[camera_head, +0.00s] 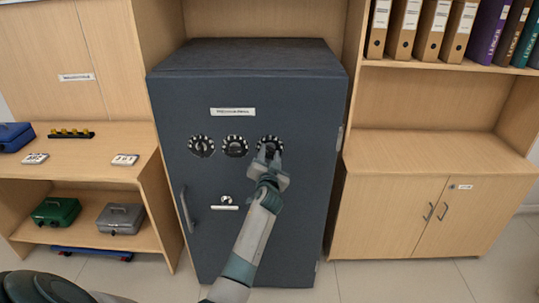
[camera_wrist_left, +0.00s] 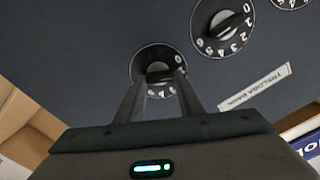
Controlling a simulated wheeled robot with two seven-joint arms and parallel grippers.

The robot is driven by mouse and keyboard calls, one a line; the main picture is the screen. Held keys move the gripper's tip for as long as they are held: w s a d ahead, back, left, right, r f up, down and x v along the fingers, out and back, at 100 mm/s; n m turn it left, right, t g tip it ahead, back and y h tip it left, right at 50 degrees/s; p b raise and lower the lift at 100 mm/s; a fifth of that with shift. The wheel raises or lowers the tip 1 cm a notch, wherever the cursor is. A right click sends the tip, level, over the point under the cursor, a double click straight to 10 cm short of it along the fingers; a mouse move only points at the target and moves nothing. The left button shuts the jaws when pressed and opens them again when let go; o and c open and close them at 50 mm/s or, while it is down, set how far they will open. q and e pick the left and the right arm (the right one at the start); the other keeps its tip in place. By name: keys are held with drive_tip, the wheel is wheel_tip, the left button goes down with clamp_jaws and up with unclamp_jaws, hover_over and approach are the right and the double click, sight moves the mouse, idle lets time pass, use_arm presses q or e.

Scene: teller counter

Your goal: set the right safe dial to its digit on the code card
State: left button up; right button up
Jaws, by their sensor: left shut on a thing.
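The dark grey safe (camera_head: 185,95) stands in the middle with a row of three black dials with white digits. The right dial (camera_head: 270,138) has my left gripper (camera_head: 268,156) at its front. In the left wrist view the left gripper (camera_wrist_left: 158,88) has its two fingers on either side of the knob of this dial (camera_wrist_left: 143,55), shut on it. The knob's pointer and several digits are hidden by the fingers. The middle dial (camera_head: 235,146) and left dial (camera_head: 201,146) are clear. Small white cards (camera_head: 35,158) (camera_head: 125,160) lie on the left counter, their marks too small to read.
A white label (camera_head: 233,112) is above the dials. The safe's handle (camera_head: 186,210) and a small lock (camera_head: 226,200) are lower. Green (camera_head: 56,211) and grey (camera_head: 120,218) cash boxes sit on the left shelf. The right cabinet top (camera_head: 430,150) is clear.

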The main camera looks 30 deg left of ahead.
use_arm(q)
drive_tip(key=o, duration=1.1)
drive_tip(key=shift+c, duration=0.2)
drive_tip(key=shift+s+d, duration=0.1)
drive_tip(key=shift+s+d+f, duration=0.1)
drive_tip(key=shift+s+d, duration=0.2)
drive_tip(key=shift+s, duration=0.2)
drive_tip(key=b+v, duration=0.3)
drive_tip(key=v, duration=1.3)
use_arm(e)
drive_tip(key=w+a+t, duration=0.2)
drive_tip(key=w+a, duration=0.1)
drive_tip(key=w, duration=0.5)
drive_tip(key=shift+a+f+y, duration=0.15)
drive_tip(key=shift+f+y, duration=0.1)
drive_tip(key=shift+y, duration=0.15)
use_arm(q)
drive_tip(key=shift+d, duration=0.1)
